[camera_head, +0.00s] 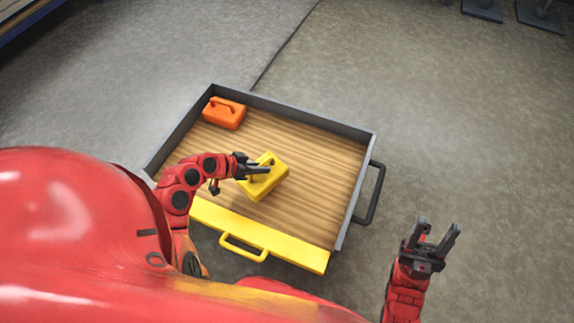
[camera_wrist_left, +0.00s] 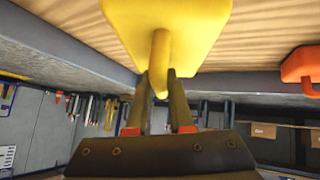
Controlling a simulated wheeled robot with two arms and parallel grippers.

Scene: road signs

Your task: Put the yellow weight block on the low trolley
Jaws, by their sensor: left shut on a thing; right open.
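The yellow weight block (camera_head: 269,181) is over the wooden bed of the low trolley (camera_head: 311,219), near its middle. It also shows in the left wrist view (camera_wrist_left: 190,25), with its handle between my fingers. My left gripper (camera_head: 262,170) is shut on the block's handle; the left wrist view shows the same fingers (camera_wrist_left: 160,92). I cannot tell whether the block touches the bed or hangs just above it. My right gripper (camera_head: 436,236) is open and empty, to the right of the trolley.
An orange weight block (camera_head: 224,113) sits in the trolley's far left corner. The trolley has grey side walls, a yellow front edge (camera_head: 300,253) with a handle, and a dark handle (camera_head: 374,193) on the right. Dark sign bases (camera_head: 482,10) stand at the top right.

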